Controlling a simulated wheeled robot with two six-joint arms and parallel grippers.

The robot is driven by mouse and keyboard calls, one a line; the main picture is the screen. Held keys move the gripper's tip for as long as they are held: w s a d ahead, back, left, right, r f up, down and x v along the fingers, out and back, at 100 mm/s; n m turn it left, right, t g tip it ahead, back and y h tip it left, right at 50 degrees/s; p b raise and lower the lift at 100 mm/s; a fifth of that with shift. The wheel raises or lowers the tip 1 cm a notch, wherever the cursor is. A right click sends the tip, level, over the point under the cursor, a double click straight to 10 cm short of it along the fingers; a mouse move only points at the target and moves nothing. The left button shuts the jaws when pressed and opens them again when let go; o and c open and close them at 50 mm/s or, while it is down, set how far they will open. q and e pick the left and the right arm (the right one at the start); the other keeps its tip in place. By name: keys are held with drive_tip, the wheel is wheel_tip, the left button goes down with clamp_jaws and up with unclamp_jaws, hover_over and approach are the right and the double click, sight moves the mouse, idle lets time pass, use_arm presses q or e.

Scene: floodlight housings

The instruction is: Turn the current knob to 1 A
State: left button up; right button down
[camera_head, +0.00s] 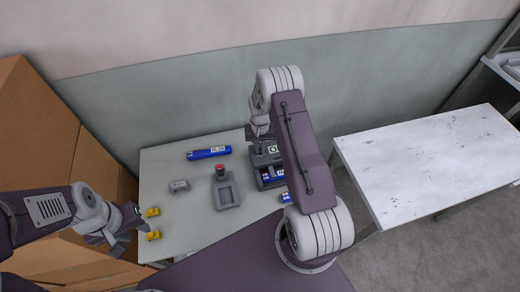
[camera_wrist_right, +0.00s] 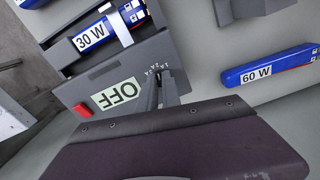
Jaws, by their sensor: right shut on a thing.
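The grey power unit (camera_head: 258,160) stands at the right back of the table, under my right arm. In the right wrist view its panel (camera_wrist_right: 112,75) shows a display reading OFF (camera_wrist_right: 119,97) and a red button (camera_wrist_right: 82,109). Small scale marks (camera_wrist_right: 157,70), partly readable as amp values, lie beside my right gripper (camera_wrist_right: 165,91). That gripper is shut on the current knob, which its fingers mostly hide; the knob's pointing direction cannot be read. My left gripper (camera_head: 131,216) is at the table's left edge, apart from the unit; its jaw opening is unclear.
A blue 60 W tube (camera_head: 208,153) lies at the back. A grey stand with a red button (camera_head: 222,188) and a small grey part (camera_head: 179,186) are mid-table. Yellow pieces (camera_head: 152,212) sit beside my left gripper. A bare white table (camera_head: 430,165) stands right.

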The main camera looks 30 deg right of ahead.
drive_tip(key=m, duration=0.3)
drive_tip(key=shift+b, duration=0.4)
drive_tip(key=shift+m, duration=2)
drive_tip(key=c, duration=1.5)
unclamp_jaws()
drive_tip(key=shift+c, duration=0.2)
drive_tip(key=shift+b, duration=0.3)
wheel_tip(320, 180, up, 9)
drive_tip(key=b, duration=0.1)
